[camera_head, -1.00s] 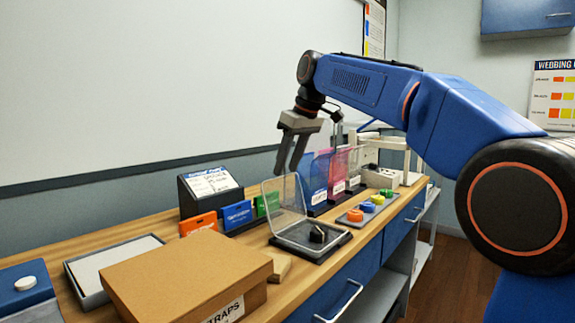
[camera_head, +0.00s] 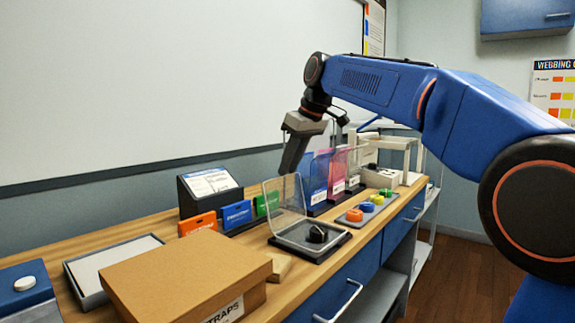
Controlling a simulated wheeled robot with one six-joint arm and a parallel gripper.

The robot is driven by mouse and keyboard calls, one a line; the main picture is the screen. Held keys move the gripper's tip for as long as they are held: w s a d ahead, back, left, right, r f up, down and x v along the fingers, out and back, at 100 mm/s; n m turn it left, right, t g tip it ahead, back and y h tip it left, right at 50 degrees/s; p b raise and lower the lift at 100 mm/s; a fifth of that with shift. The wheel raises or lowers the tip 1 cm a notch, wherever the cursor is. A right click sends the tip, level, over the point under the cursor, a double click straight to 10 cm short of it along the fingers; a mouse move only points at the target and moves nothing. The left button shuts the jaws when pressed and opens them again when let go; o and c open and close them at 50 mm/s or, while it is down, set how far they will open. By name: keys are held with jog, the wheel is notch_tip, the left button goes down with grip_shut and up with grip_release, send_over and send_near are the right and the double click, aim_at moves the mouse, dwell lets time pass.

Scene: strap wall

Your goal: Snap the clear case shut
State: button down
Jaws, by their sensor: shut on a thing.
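The clear case (camera_head: 296,246) sits on a dark mat on the wooden counter. Its transparent lid (camera_head: 284,203) stands raised, roughly upright and leaning back, at the case's left rear side. A small black item (camera_head: 317,234) lies in the base. My gripper (camera_head: 286,171) points down at the top edge of the lid. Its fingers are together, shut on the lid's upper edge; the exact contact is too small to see.
A cardboard box (camera_head: 180,278) and a small wooden block (camera_head: 281,267) stand left of the case. Coloured cards (camera_head: 237,214) and tall divider panels (camera_head: 318,178) stand behind. A tray of coloured pieces (camera_head: 352,221) is to the right. The counter's front edge is close.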

jog(key=s+d+f+t+y, duration=0.2)
jog(key=s+d+f+y, duration=0.1)
jog(key=d+f, duration=0.1)
jog(key=s+d+f+t+y, duration=0.2)
jog(key=s+d+f+y, duration=0.1)
jog(key=s+d+f, duration=0.1)
jog(key=s+d+f+t+y, duration=0.3)
jog(key=s+d+f, duration=0.1)
jog(key=d, duration=0.2)
jog(key=shift+d, duration=0.15)
jog(key=shift+s+d+f, duration=0.15)
jog(key=shift+f, duration=0.5)
jog(key=shift+s+d+f, duration=0.1)
jog(key=shift+f, duration=0.5)
dwell(0.4)
jog(key=c, duration=1.5)
grip_release()
